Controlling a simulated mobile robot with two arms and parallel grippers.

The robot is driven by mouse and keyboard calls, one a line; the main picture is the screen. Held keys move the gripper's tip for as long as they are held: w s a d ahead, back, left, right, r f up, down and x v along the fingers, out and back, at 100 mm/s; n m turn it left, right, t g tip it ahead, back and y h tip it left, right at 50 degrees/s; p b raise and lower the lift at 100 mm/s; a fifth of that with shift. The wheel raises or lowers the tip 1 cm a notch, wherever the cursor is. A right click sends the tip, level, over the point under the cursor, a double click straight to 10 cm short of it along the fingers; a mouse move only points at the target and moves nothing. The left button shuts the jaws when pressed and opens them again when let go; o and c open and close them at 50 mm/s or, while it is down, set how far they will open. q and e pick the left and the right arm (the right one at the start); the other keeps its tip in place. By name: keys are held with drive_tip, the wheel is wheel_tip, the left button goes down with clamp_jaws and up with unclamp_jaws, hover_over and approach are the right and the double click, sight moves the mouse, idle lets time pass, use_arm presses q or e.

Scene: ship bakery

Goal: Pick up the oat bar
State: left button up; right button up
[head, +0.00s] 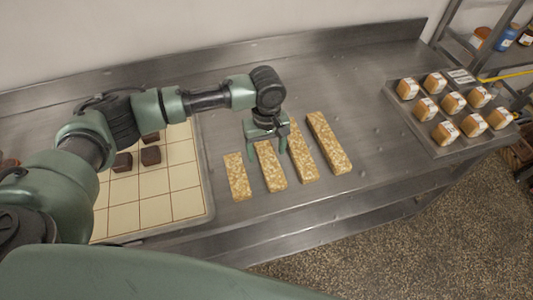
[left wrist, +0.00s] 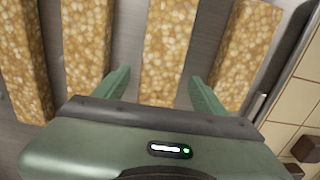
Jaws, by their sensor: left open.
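Several oat bars lie side by side on the steel counter, golden and grainy. In the head view they are the leftmost bar (head: 236,178), the second bar (head: 271,172), the third bar (head: 302,164) and the rightmost bar (head: 329,143). My left gripper (head: 267,147) points down over the second bar, open and empty. In the left wrist view, my left gripper (left wrist: 160,77) has its fingers spread on either side of the second bar (left wrist: 167,50). Whether the fingers touch it, I cannot tell. My right gripper is not in view.
A tray (head: 208,198) with cream squares and a few dark brown pieces stands left of the bars. A dark tray (head: 413,122) with several small wrapped loaves is at the right. The steel counter (head: 345,85) is clear behind the bars.

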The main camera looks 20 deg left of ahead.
use_arm(q)
drive_tip(key=c, duration=1.3)
clamp_jaws()
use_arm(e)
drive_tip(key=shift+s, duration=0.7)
use_arm(q)
drive_tip(key=shift+r, duration=0.1)
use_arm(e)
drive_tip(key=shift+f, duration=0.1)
